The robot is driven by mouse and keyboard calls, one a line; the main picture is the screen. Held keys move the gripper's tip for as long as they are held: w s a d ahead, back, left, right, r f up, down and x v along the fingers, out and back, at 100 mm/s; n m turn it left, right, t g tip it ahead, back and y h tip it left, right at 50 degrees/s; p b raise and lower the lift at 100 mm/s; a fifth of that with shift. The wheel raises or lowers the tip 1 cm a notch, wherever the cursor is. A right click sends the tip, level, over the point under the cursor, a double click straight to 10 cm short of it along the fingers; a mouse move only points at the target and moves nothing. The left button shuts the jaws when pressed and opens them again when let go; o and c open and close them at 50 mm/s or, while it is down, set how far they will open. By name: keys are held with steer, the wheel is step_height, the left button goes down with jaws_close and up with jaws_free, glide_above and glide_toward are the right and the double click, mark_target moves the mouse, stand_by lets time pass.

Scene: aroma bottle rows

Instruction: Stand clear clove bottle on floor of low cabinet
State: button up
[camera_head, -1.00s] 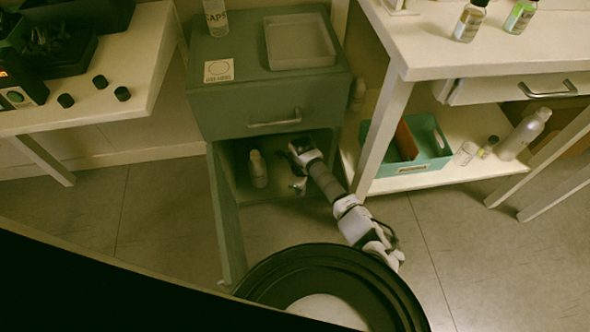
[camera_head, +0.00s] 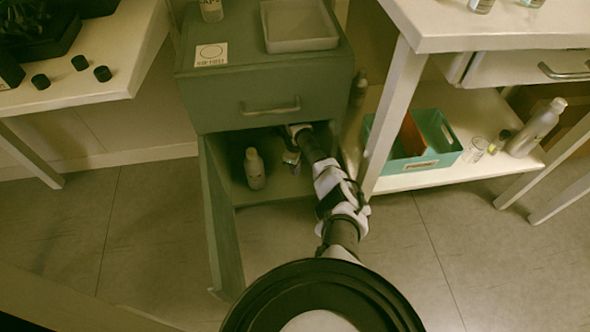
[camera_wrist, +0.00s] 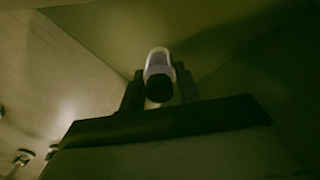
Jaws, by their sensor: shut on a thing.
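The low cabinet (camera_head: 203,107) is grey-green, with its lower compartment open and its door (camera_head: 222,215) swung out to the left. My gripper (camera_wrist: 159,80) is shut on a small clear bottle (camera_wrist: 158,58) with a dark cap, seen cap-end toward the wrist camera. Whether the bottle touches the cabinet floor (camera_head: 285,187) cannot be told. Its label is not readable.
A pale bottle (camera_head: 254,169) stands on the cabinet floor, left of my arm. The drawer front (camera_head: 265,107) is above my arm. To the right are a table leg (camera_head: 385,120), a teal bin (camera_head: 437,143) and a silver bottle (camera_head: 537,128) on a low shelf.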

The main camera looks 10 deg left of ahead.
step_height(320, 180, down, 2)
steer(key=shift+f+b, duration=0.25)
steer(key=shift+b, duration=0.2)
steer(key=shift+w+a+f+b, duration=0.1)
steer(key=shift+f+b, duration=0.15)
steer(key=shift+b, duration=0.1)
steer(key=shift+r, duration=0.15)
steer(key=o, duration=1.1)
steer(key=shift+c, duration=0.2)
step_height(320, 180, up, 8)
steer(key=p, duration=0.4)
steer(key=shift+f, duration=0.2)
